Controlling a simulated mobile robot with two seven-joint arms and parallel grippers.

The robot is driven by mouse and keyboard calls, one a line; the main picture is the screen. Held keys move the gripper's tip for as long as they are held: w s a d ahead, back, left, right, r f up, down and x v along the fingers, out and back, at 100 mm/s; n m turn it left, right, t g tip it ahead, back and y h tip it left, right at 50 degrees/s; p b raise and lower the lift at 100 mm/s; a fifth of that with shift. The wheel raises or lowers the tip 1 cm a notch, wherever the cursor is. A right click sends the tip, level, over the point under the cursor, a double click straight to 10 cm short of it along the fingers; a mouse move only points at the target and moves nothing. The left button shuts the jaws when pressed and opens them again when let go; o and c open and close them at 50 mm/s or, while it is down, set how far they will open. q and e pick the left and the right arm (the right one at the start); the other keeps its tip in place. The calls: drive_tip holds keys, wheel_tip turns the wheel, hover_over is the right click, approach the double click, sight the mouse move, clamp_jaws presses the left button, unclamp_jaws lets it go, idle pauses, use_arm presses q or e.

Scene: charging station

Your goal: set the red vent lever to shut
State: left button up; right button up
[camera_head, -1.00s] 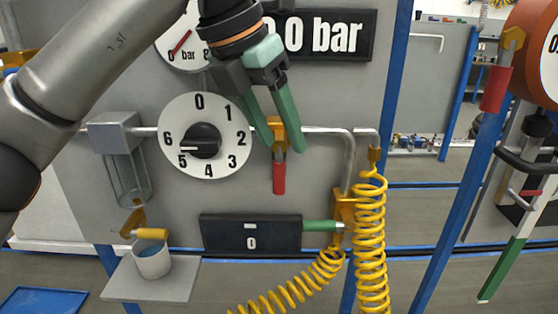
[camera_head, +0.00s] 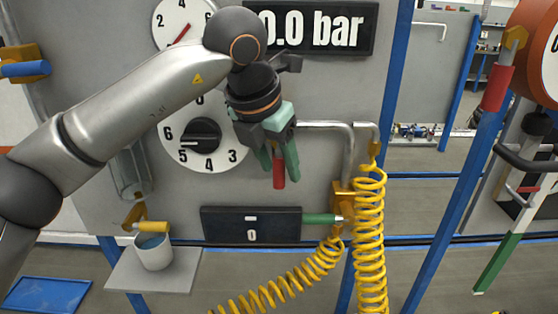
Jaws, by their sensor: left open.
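The red lever (camera_head: 279,173) hangs straight down on the grey panel. Its yellow valve body, seen a second ago, is now hidden behind my left gripper. My left gripper (camera_head: 279,168) has green fingers pointing down. The fingers are apart, one on each side of the lever's upper part in this view. I cannot tell whether they touch it. The lever's lower end shows below and between the fingertips. My right gripper is not in view.
A numbered dial (camera_head: 202,160) is partly covered by my arm. A display reading 0.0 bar (camera_head: 310,30) is above. Yellow coiled hoses (camera_head: 370,235) hang right of the lever. A counter box (camera_head: 225,226) is below.

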use_arm(q)
drive_tip(key=shift+f, duration=0.25)
clamp_jaws()
idle(0.3)
idle(0.9)
